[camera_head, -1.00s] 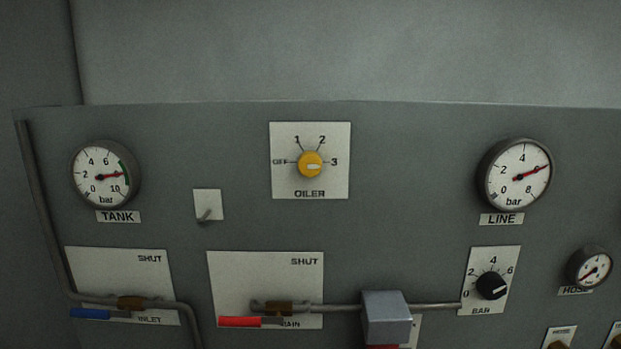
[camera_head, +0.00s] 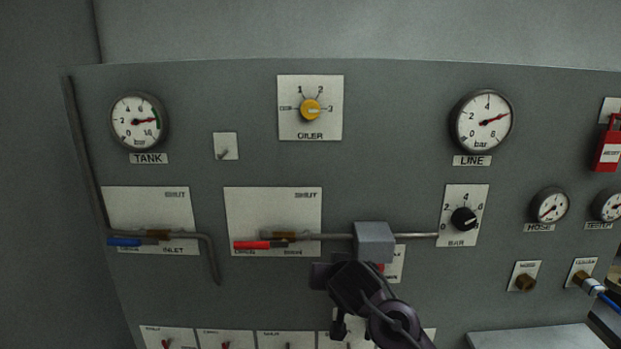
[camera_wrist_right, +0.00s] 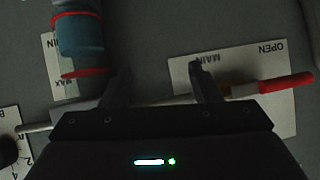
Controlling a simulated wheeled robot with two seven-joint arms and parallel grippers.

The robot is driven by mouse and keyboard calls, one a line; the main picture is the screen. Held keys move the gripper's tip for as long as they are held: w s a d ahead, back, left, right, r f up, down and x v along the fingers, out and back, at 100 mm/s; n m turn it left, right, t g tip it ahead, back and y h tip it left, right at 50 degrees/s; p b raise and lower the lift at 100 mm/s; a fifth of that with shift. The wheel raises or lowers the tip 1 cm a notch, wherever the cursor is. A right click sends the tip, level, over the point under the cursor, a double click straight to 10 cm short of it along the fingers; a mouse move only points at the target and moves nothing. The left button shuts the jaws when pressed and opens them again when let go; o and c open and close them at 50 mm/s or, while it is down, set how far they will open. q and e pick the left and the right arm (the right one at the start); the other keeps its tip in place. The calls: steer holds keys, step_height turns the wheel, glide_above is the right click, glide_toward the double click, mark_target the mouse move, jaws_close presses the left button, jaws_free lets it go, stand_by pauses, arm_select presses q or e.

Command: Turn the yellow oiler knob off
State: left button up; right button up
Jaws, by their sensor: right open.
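The yellow oiler knob (camera_head: 311,109) sits on a white plate (camera_head: 329,129) marked OFF, 1, 2, 3 and OILER, high on the grey panel. Its pale mark lies about level and appears to be towards 3, on the right. My right gripper (camera_head: 325,282) is below the knob, well apart from it, in front of the panel's lower middle. In the right wrist view its two fingers (camera_wrist_right: 158,82) are spread, with a pipe and the MAIN plate behind them. The knob is not in that view. My left gripper is not in view.
A grey box (camera_head: 374,242) on the pipe is close to my right gripper. The red MAIN lever (camera_head: 252,245) is to its left. The TANK gauge (camera_head: 138,121) and LINE gauge (camera_head: 482,120) flank the oiler plate. The panel just below the oiler plate is clear.

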step_height(320, 180, up, 17)
steer(key=w+a+t, duration=0.1)
steer(key=a+t, duration=0.2)
steer(key=m+t+h, duration=0.1)
steer(key=m+t, duration=0.1)
steer(key=t, duration=0.1)
glide_toward(310, 113)
steer(key=w, duration=0.2)
steer(key=w+p, duration=0.2)
steer(key=w, duration=0.3)
steer(key=shift+w+a+p, duration=0.1)
steer(key=shift+w+p, duration=0.25)
steer(key=shift+w, duration=0.05)
steer(key=shift+w+f, duration=0.15)
steer(key=shift+w, duration=0.3)
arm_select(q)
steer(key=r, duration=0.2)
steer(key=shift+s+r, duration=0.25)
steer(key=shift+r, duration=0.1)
arm_select(e)
steer(key=shift+c, duration=0.3)
steer(key=c, duration=0.9)
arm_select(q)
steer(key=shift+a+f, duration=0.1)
arm_select(e)
steer(key=shift+c, duration=0.2)
